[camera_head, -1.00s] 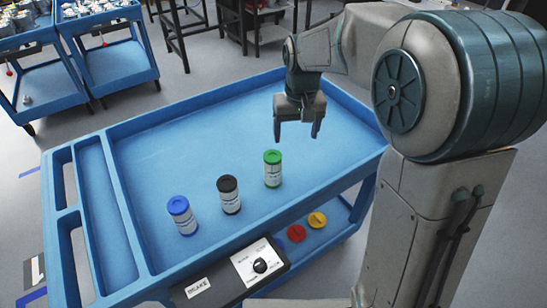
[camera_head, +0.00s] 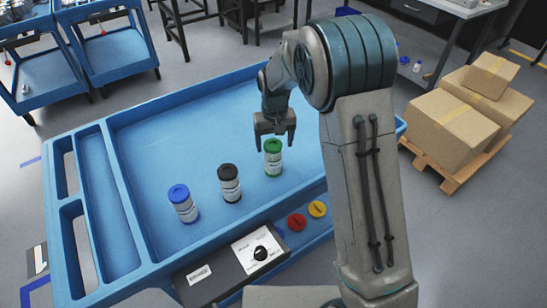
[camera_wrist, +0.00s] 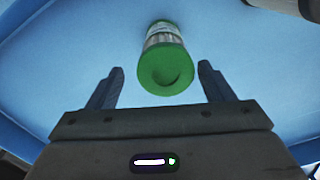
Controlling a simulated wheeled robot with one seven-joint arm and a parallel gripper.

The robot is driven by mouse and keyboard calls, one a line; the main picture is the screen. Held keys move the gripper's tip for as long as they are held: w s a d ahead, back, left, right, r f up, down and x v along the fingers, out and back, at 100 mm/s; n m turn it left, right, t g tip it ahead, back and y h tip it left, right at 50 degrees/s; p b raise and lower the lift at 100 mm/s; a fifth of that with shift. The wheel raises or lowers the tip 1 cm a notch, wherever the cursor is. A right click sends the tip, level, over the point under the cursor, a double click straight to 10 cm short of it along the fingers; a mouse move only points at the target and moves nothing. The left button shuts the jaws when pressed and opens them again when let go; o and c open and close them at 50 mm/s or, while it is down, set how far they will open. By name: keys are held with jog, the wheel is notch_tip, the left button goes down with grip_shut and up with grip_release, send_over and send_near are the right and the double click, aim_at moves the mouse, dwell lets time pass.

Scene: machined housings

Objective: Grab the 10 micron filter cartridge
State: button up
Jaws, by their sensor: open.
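Three white-bodied filter cartridges stand upright in the blue cart's tray: one with a blue cap (camera_head: 183,204), one with a black cap (camera_head: 230,184) and one with a green cap (camera_head: 273,158). Their labels are too small to read, so I cannot tell which is 10 micron. My gripper (camera_head: 275,143) is open at the green-capped cartridge, fingers pointing down on either side of its cap in the head view. In the wrist view the green cap (camera_wrist: 166,72) lies between and slightly beyond the fingertips. I see no finger touching it.
The blue cart (camera_head: 122,215) has a raised rim and a front panel with a dial (camera_head: 260,253). A red disc (camera_head: 297,222) and a yellow disc (camera_head: 317,209) lie near its front right. Cardboard boxes (camera_head: 452,124) stand on a pallet at right. The tray's back is clear.

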jog(key=f, duration=0.3)
jog(key=f+p, duration=0.1)
jog(key=shift+s+a+f, duration=0.15)
jog(key=shift+s+a, duration=0.1)
jog(key=shift+s, duration=0.15)
jog(key=shift+f, duration=0.45)
jog(key=c, duration=1.1)
